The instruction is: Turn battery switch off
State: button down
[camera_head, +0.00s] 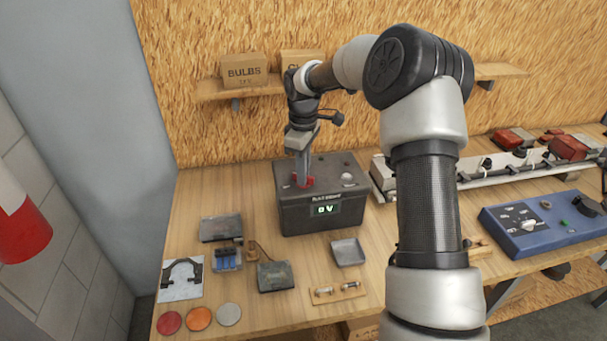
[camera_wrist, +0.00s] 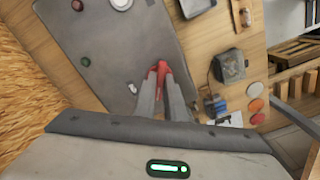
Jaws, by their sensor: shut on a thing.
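The dark battery box (camera_head: 325,211) stands on the wooden bench, and its front display reads what looks like "0 V". The red battery switch (camera_head: 308,181) is on the left part of its top. My gripper (camera_head: 302,182) points down at the switch from above. In the wrist view, the fingertips (camera_wrist: 163,92) are close together on the red switch handle (camera_wrist: 162,68), and part of the handle sticks out beyond them. The box's grey top (camera_wrist: 105,50) fills the upper middle of that view. The lower part of the switch is hidden by the fingers.
A small grey tray (camera_head: 348,253), a blue component (camera_head: 226,261) and red, orange and grey discs (camera_head: 199,317) lie in front of the box. A blue control panel (camera_head: 545,225) is at the right. A shelf with a "BULBS" box (camera_head: 244,70) is on the wall behind.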

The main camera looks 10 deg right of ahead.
jog(key=n, duration=0.7)
jog(key=c, duration=1.7)
grip_release()
jog(key=shift+r, duration=3)
